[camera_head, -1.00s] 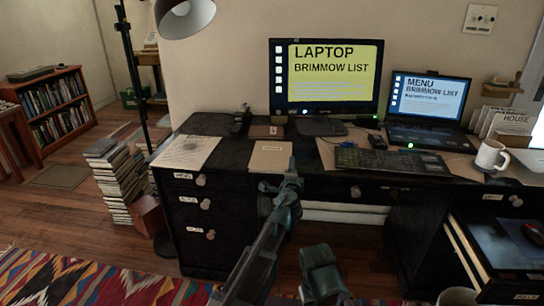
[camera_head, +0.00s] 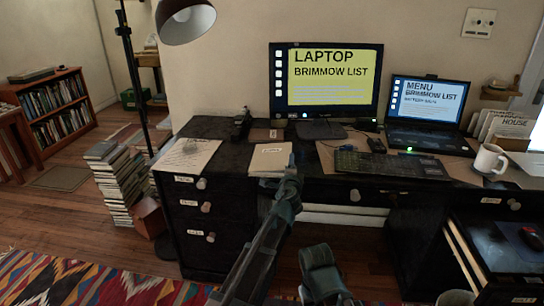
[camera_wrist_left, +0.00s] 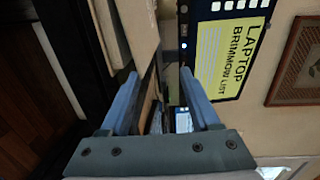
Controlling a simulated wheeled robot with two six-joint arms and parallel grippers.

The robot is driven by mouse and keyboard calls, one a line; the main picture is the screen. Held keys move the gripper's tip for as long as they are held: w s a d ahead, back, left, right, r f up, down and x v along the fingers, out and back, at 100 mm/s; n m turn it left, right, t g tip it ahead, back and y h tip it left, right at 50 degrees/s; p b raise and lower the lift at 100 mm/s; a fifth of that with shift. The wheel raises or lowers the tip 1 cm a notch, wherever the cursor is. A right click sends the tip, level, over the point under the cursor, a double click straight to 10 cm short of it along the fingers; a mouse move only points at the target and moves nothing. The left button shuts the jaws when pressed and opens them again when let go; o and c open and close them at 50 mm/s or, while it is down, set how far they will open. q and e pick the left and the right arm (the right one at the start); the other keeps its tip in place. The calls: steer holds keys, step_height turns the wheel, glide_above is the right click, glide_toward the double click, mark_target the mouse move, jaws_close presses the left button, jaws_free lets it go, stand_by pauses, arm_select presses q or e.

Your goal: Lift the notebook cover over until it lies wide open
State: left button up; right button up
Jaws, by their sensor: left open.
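The notebook (camera_head: 268,160) lies on the dark desk, with a beige cover and a small label. Its front edge looks thicker than a flat cover, as if the cover is slightly raised there; it is not wide open. My left gripper (camera_head: 291,174) is at the notebook's front right corner. In the left wrist view the open fingers (camera_wrist_left: 158,95) point toward beige layers of the notebook (camera_wrist_left: 142,32), with a dark gap beyond. I cannot tell whether a finger touches the cover.
A paper sheet (camera_head: 187,158) lies left of the notebook and a small brown item (camera_head: 266,134) behind it. The monitor (camera_head: 325,82), keyboard (camera_head: 392,166), laptop (camera_head: 428,110) and mug (camera_head: 490,158) stand to the right. A lamp (camera_head: 185,20) hangs at upper left.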

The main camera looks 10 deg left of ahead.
arm_select(q)
steer(key=shift+r, duration=0.3)
steer(key=shift+a+r+p, duration=0.15)
steer(key=shift+r+p, duration=0.45)
steer(key=shift+a+r+p, duration=0.15)
steer(key=shift+r+p, duration=0.4)
steer(key=shift+p, duration=0.05)
steer(key=shift+a+r+p, duration=0.2)
steer(key=shift+r+p, duration=0.35)
steer(key=shift+a+r+p, duration=0.2)
steer(key=shift+r+p, duration=0.35)
steer(key=shift+r, duration=0.1)
steer(key=shift+a+r+p, duration=0.6)
steer(key=shift+r+p, duration=0.35)
steer(key=shift+p, duration=0.1)
